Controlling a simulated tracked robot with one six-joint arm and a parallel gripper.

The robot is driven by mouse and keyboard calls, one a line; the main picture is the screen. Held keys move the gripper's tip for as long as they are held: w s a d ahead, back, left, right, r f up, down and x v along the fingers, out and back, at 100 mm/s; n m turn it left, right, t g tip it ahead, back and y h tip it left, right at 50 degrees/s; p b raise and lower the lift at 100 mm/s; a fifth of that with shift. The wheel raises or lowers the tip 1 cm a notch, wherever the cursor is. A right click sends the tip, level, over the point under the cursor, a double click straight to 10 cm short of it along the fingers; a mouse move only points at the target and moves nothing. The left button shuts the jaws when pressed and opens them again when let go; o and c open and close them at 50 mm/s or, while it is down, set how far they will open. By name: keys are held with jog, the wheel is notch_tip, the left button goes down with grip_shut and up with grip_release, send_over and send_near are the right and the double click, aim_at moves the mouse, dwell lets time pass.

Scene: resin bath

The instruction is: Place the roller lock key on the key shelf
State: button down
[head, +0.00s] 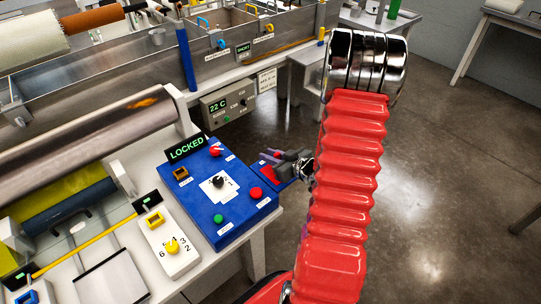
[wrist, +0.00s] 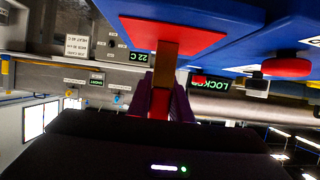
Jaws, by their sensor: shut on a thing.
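My gripper (head: 274,156) is shut on the roller lock key. In the wrist view the key (wrist: 166,65) is a brass-brown bar with a red part between the purple fingers (wrist: 163,92). The bar's far end overlaps the red patch (wrist: 140,32) on the blue key shelf; I cannot tell whether it touches. In the head view the small blue key shelf (head: 284,181) juts from the right side of the blue control panel (head: 238,205), with my gripper just over it. The key is hardly visible there, hidden by the gripper.
The panel carries a green LOCKED display (head: 187,148), a brown socket (head: 180,174), knobs and buttons. A grey 22 C box (head: 228,103) hangs on the bath behind. Rollers (head: 90,130) lie left. Open floor (head: 430,190) is to the right.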

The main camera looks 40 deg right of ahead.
jog(key=shift+f, duration=0.1)
jog(key=c, duration=1.6)
grip_release()
jog(key=shift+s+r, duration=0.35)
jog(key=shift+s, duration=0.15)
jog(key=v, duration=1.1)
jog(key=shift+w, duration=0.1)
